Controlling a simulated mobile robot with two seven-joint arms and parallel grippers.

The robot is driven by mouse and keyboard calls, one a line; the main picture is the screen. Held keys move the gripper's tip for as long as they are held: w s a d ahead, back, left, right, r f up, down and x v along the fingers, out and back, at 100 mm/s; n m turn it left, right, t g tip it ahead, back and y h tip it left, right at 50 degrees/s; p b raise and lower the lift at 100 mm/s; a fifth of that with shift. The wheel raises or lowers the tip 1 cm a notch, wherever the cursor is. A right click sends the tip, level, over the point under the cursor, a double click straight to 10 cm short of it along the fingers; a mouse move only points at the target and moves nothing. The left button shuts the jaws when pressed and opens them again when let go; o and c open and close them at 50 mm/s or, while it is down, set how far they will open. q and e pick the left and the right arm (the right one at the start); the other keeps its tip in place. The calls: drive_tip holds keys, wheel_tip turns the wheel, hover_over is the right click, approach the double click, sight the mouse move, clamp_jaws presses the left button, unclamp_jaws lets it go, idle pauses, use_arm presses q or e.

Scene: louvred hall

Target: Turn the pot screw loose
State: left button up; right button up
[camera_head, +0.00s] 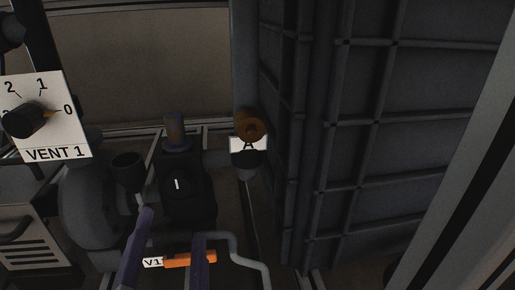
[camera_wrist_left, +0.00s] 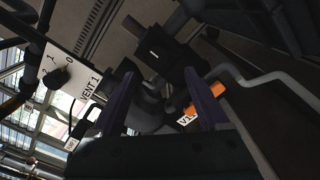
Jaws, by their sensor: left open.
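A dark pot-like body (camera_head: 188,203) stands in the middle of the head view. The white line also shows on the black block (camera_wrist_left: 168,62) in the left wrist view. My left gripper (camera_head: 172,225) comes in from below, its two purple fingers apart with nothing visibly held between them. The fingers also show in the left wrist view (camera_wrist_left: 165,82), apart from the white-marked face. My right gripper is not in view.
An orange handle (camera_head: 190,259) tagged V1 lies close by the right finger. A brown round knob (camera_head: 250,125) sits above label A. The VENT 1 dial plate (camera_head: 58,130) is at left. A grey bent pipe (camera_head: 240,256) runs at the right, before tall ribbed panels (camera_head: 360,150).

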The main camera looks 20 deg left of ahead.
sight(178, 188)
use_arm(q)
drive_tip(key=x, duration=0.8)
drive_tip(key=shift+w+a+r+b, duration=0.1)
drive_tip(key=shift+w+a+b, duration=0.05)
drive_tip(key=shift+w+b, duration=0.15)
drive_tip(key=shift+w+a, duration=0.1)
drive_tip(key=shift+a, duration=0.05)
drive_tip(key=shift+c, duration=0.2)
clamp_jaws()
idle(0.9)
